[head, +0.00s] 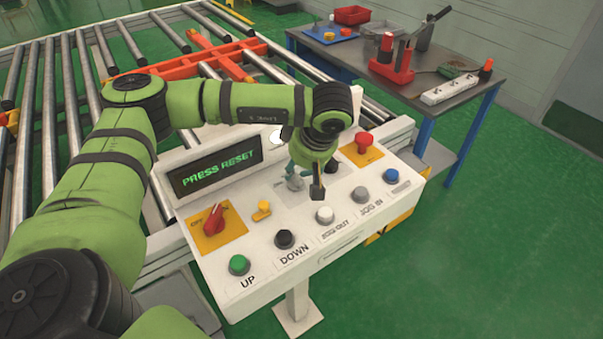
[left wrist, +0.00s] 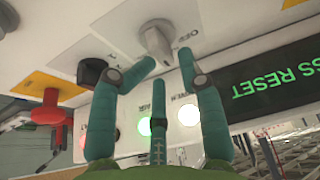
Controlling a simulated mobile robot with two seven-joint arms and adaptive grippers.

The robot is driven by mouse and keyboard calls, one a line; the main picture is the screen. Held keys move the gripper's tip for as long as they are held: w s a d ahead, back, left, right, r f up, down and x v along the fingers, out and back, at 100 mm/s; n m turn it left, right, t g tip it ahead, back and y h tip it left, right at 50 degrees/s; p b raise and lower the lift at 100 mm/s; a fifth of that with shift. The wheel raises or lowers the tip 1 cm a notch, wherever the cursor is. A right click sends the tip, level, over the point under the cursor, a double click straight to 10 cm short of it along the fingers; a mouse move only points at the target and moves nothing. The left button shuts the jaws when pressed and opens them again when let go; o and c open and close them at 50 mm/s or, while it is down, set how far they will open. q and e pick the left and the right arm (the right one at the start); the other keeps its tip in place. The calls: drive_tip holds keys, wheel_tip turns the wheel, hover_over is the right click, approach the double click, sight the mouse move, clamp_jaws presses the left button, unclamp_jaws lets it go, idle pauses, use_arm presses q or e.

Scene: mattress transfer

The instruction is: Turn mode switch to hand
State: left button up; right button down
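A grey selector knob (left wrist: 154,38) sits on a pale plate of the white control panel; it also shows in the head view (head: 294,183), partly behind my gripper. Small lettering beside it is upside down and hard to read. My left gripper (head: 303,180) hangs over the panel, pointing down at this knob. Nothing is held. My right gripper is not in view.
The panel has a red switch (head: 214,222), a yellow key-like knob (head: 262,210), a black knob (head: 331,166), a red button (head: 363,143) and a row of push buttons. Its screen (head: 217,170) reads PRESS RESET. A roller conveyor (head: 45,120) lies behind; a workbench (head: 400,85) stands right.

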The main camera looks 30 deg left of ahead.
use_arm(q)
drive_tip(key=v, duration=0.9)
drive_tip(key=shift+d, duration=0.55)
drive_tip(key=shift+s+r, duration=0.1)
drive_tip(key=shift+s, duration=0.05)
